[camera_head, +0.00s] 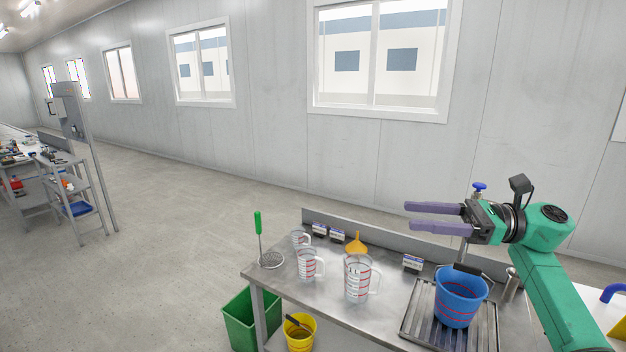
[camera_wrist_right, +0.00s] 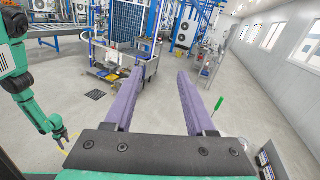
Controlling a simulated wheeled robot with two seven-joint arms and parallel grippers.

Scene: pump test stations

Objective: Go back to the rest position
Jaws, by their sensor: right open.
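My right gripper (camera_head: 408,215) is open, with its two purple fingers apart and nothing between them. It is raised above the right part of the steel bench (camera_head: 328,318) and points left. In the right wrist view its fingers (camera_wrist_right: 160,76) show with only floor and distant equipment beyond them. A green arm at the left of that view appears to be my left one. Its gripper (camera_wrist_right: 62,138) is too small to tell open from shut. The left gripper does not show in the head view.
Below my right gripper, a blue bucket (camera_head: 460,300) stands on a slatted tray (camera_head: 418,318). Several clear measuring jugs (camera_head: 357,280), an orange funnel (camera_head: 355,244) and a green-handled tool (camera_head: 258,224) are on the bench. Green (camera_head: 240,325) and yellow (camera_head: 299,340) buckets stand low at left.

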